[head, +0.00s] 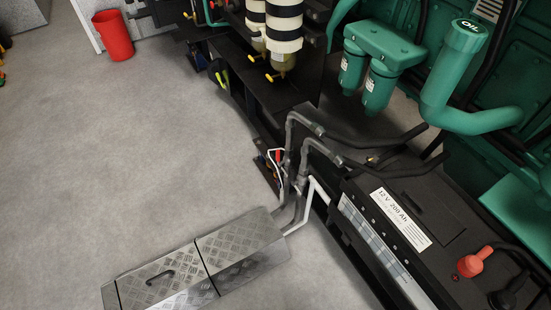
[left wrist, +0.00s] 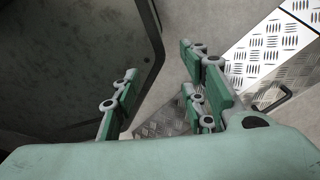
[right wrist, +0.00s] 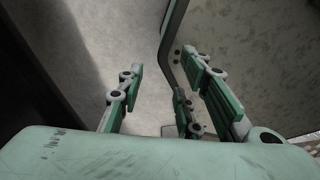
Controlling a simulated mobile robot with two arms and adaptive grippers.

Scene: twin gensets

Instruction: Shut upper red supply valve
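A small red part (head: 277,156), possibly a red valve handle, shows low among the grey pipes beside the black battery housing in the head view. It is too small to tell its position, or whether it is the upper supply valve. Neither gripper shows in the head view. My left gripper (left wrist: 160,72) is open and empty in the left wrist view, above floor and tread plate. My right gripper (right wrist: 163,72) is open and empty in the right wrist view, facing a grey floor and a dark-edged panel. No red valve shows in either wrist view.
Tread-plate covers (head: 240,248) lie on the floor by grey pipes (head: 305,150). A battery (head: 430,205) with a red terminal cap (head: 475,262) is at right. Green filters (head: 380,75) and yellow handles (head: 272,77) are behind. A red bucket (head: 113,35) stands far left; floor (head: 120,150) is clear.

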